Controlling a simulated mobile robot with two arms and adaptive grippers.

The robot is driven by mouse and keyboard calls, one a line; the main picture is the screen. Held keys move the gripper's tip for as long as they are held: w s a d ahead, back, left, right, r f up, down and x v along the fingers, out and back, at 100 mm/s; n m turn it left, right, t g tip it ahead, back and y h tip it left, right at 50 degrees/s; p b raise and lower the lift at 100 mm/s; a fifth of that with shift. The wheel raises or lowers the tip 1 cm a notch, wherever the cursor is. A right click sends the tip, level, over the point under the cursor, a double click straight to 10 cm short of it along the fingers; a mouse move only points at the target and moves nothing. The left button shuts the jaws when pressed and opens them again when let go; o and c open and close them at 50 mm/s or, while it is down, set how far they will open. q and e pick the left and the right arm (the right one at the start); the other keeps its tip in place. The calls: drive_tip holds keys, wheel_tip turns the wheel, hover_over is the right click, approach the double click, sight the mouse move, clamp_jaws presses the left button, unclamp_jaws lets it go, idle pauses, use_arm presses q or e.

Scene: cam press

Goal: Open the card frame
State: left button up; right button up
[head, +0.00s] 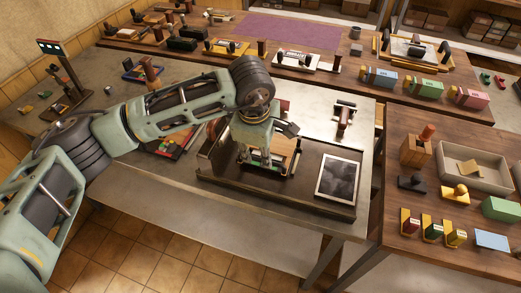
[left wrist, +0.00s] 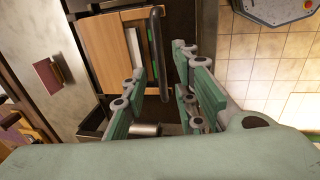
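My left gripper (head: 258,162) is low over the dark press base (head: 290,190) on the grey table. It also shows in the left wrist view (left wrist: 168,85), with its two green fingers apart. A wooden panel with a dark frame (head: 284,146), which seems to be the card frame, lies just behind and beside the fingers. In the left wrist view, the wooden panel (left wrist: 108,50) has a pale strip and a dark rounded bar (left wrist: 163,55) at its edge. The bar lies in the space between the fingers; contact cannot be told. My arm hides part of the press. My right gripper is out of view.
A grey picture card (head: 339,178) lies at the base's right end. A hand stamp (head: 344,117) stands behind it. A colored tray (head: 172,140) lies left of the press. The right-hand table holds a beige tray (head: 490,178), stamps and a wooden block.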

use_arm(q)
drive_tip(key=shift+w+d+f, duration=0.1)
drive_tip(key=shift+w+f, duration=0.05)
drive_tip(key=shift+f, duration=0.5)
drive_tip(key=shift+w+f, duration=0.1)
drive_tip(key=shift+f, duration=0.5)
clamp_jaws()
drive_tip(key=shift+r, duration=0.1)
